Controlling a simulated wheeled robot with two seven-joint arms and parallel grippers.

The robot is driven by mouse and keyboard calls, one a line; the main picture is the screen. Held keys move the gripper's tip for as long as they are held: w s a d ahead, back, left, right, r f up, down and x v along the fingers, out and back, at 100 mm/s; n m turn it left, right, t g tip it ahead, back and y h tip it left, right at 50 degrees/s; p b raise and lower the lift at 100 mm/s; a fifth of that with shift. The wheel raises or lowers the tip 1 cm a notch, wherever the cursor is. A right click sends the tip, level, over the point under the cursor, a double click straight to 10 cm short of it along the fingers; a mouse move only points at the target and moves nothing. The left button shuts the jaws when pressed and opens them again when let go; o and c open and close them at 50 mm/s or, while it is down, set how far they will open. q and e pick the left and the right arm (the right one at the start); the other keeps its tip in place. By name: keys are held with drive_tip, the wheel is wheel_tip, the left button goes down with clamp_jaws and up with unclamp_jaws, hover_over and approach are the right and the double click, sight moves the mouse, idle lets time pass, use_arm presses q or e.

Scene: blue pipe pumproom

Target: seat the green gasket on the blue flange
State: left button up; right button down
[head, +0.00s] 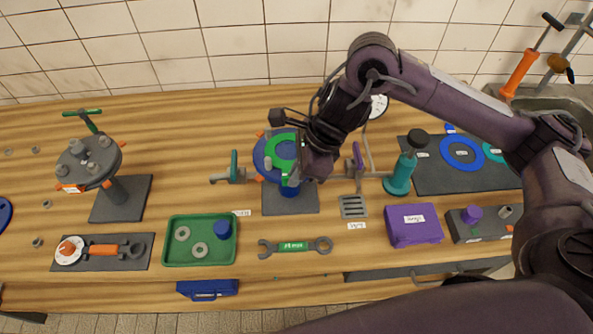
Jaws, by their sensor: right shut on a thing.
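The blue flange (259,158) stands on a dark base plate (291,203) near the middle of the bench, its face tilted up. The green gasket (284,142) is a flat ring in front of the flange face, overlapping it. My right gripper (298,165) is shut on the gasket at its right side. Grey studs show near the ring. My wrist hides the right part of the flange, and I cannot tell whether the gasket touches the face. My left gripper is not in view.
A green tray (168,258) with washers and a wrench (295,246) lie in front. A purple box (414,224) and teal bottle (400,174) stand right; a grey flange stand (118,190) stands left. A dark mat (433,178) holds blue and teal rings.

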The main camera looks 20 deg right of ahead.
drive_tip(key=c, duration=1.5)
unclamp_jaws()
drive_tip(key=v, duration=0.7)
drive_tip(key=shift+d+r, duration=0.1)
drive_tip(key=shift+r, duration=0.3)
drive_tip(key=shift+s+f, duration=0.1)
